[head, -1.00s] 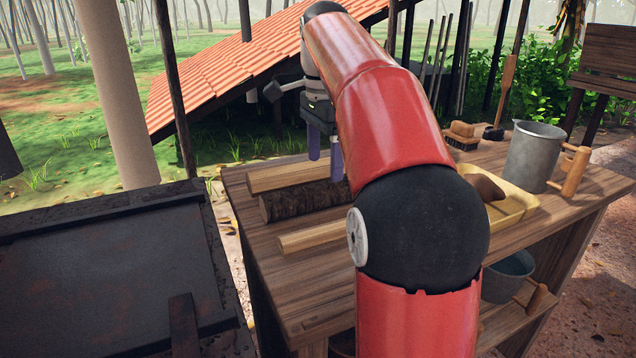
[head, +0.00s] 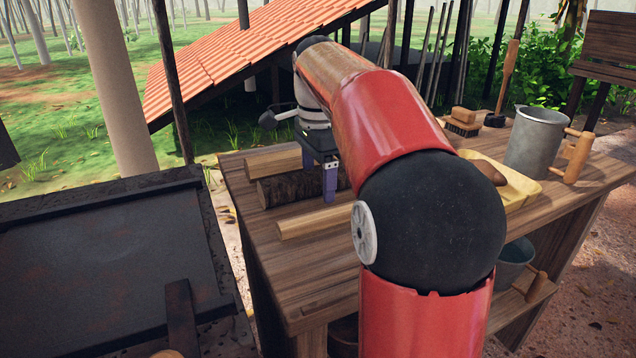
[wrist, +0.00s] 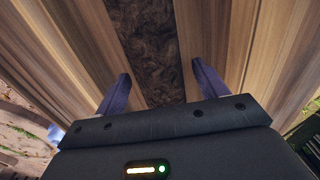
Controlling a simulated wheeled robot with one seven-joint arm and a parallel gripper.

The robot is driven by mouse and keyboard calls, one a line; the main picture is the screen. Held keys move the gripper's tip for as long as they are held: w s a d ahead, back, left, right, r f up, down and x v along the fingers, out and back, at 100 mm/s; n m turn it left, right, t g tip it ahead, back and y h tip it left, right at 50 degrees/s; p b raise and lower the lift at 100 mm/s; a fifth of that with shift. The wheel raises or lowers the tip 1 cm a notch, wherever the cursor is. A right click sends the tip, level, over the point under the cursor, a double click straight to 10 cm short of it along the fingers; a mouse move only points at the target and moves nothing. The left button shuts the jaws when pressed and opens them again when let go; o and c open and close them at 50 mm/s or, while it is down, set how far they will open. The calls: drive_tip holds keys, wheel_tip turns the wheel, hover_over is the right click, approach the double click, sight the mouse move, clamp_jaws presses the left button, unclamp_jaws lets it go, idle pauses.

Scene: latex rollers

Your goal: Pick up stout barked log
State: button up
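The stout barked log (head: 288,188) is dark and rough and lies on the wooden table between two pale pieces of wood. In the wrist view the log (wrist: 152,45) runs away from me between my two fingers. My gripper (head: 318,176) is open and low over the log, one finger on its far side and one on its near side. In the wrist view gaps show between the fingers of my gripper (wrist: 160,76) and the bark. The log's right end is hidden by my gripper and arm.
A pale split piece (head: 272,162) lies behind the log and a pale stick (head: 314,220) in front. A yellow tray (head: 522,190), a brush (head: 463,124) and a metal pail (head: 535,143) stand to the right. The table's (head: 290,275) front left is clear.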

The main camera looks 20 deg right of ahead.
drive_tip(key=c, duration=1.1)
drive_tip(key=shift+r, duration=0.1)
drive_tip(key=shift+c, duration=0.2)
